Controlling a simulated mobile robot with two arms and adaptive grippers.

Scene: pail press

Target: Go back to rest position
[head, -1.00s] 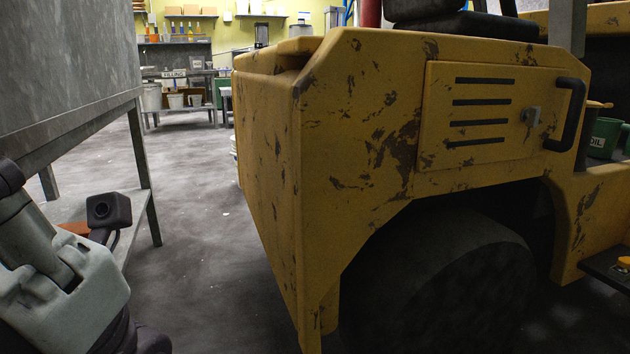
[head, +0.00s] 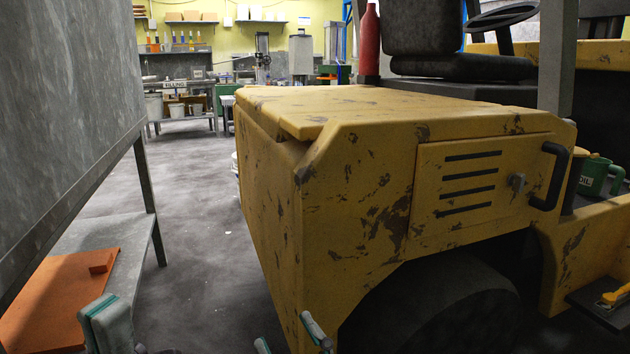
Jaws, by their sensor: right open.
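My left gripper (head: 107,322) shows at the bottom left, in front of the lower shelf with the orange board. Its pale fingers with teal edges overlap, so the gap between them cannot be judged. My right gripper (head: 290,340) shows at the bottom edge, in front of the yellow forklift's lower front corner. Its two fingertips stand apart with nothing seen between them. The rest of both grippers is cut off by the frame. I see nothing held in either one.
The scuffed yellow forklift (head: 370,205) fills the centre and right. A grey metal stand (head: 75,110) rises on the left, with an orange board (head: 55,300) on its shelf. A green oil can (head: 597,175) sits at right. Grey floor (head: 195,220) lies clear between stand and forklift.

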